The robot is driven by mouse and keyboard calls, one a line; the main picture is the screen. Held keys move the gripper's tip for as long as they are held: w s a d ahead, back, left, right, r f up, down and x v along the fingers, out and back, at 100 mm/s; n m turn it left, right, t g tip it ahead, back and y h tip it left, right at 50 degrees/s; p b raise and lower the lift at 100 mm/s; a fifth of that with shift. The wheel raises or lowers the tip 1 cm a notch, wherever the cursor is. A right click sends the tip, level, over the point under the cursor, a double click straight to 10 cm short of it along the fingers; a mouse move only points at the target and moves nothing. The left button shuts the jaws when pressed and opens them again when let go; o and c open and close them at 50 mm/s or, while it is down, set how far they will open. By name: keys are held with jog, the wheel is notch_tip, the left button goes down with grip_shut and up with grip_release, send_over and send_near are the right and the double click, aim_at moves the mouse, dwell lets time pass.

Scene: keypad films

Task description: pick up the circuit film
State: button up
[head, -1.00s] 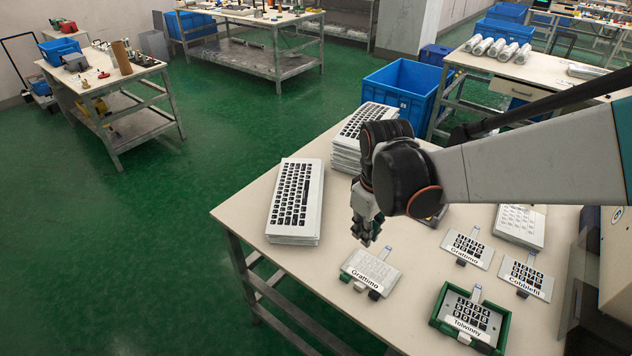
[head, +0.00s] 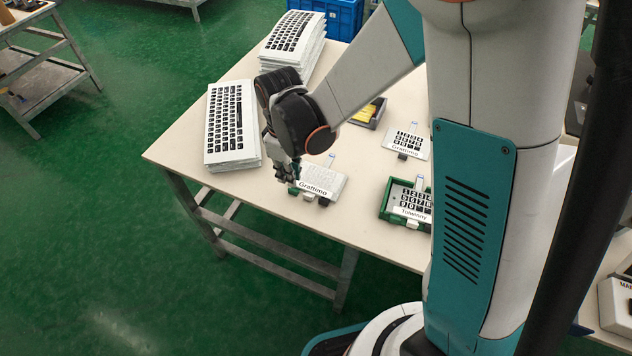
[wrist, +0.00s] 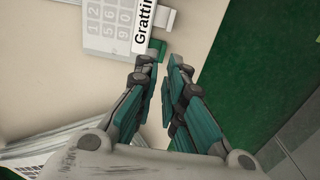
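A pale plate labelled "Grattimo" (head: 322,184) with faint keys lies on the table near its front edge. It also shows at the top of the wrist view (wrist: 112,22), with a green block (wrist: 158,48) at its edge. I cannot tell whether a circuit film lies on this plate. My gripper (head: 286,178) is low over the table at the plate's left side. In the wrist view its teal-padded fingers (wrist: 165,75) stand a narrow gap apart with nothing between them. Yellow pieces (head: 370,112) sit in a dark tray, partly behind my arm; I cannot tell what they are.
Keyboard stacks stand at the left (head: 232,125) and back (head: 295,42) of the table. A "Tolwinny" keypad (head: 410,202) sits in a green frame (head: 384,207); another Grattimo keypad (head: 407,140) lies behind it. My column hides the table's right side. A blue crate (head: 335,15) stands beyond.

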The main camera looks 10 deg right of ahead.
aim_at(289, 188)
jog(key=shift+a+f+b, duration=0.15)
jog(key=shift+f+b, duration=1.3)
jog(key=shift+f, duration=1.25)
jog(key=shift+c, duration=0.6)
grip_shut()
jog(key=shift+r, duration=0.15)
